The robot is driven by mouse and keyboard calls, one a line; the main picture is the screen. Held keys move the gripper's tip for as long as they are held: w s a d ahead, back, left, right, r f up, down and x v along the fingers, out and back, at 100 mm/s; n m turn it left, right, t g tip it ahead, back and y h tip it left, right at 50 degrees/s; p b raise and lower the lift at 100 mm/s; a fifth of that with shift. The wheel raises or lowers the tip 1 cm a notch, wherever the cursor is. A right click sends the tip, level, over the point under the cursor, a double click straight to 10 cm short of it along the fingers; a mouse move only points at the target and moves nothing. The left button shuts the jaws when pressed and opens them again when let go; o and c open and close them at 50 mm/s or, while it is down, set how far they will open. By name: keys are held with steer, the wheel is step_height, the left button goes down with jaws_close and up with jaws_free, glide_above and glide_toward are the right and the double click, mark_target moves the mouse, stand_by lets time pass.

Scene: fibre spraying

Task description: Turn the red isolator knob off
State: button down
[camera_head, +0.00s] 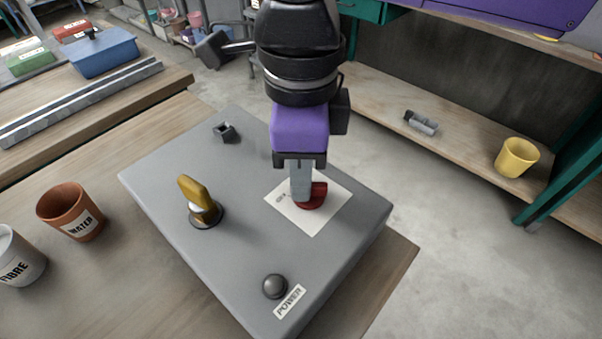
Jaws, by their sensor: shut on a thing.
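The red isolator knob (318,196) sits on a white label plate (322,221) on the grey control panel (240,270). My gripper (302,197) points down at it from above, its fingers shut on the red knob. The fingers cover the knob's left part, so its full shape and the direction it points are partly hidden. The print on the white plate is too small to read for sure.
On the panel stand a yellow-handled lever (194,194), a dark round button (275,286) by a POWER label (290,301), and a small black fitting (225,132). A WATER pot (65,205) and FIBRE pot (18,262) stand left. A yellow cup (517,157) is on the right shelf.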

stand_by(0.4)
steer(key=c, duration=1.5)
jaws_free()
steer(key=shift+r, duration=0.15)
step_height(320, 180, up, 8)
steer(key=shift+f+p, duration=0.2)
steer(key=shift+p, duration=0.15)
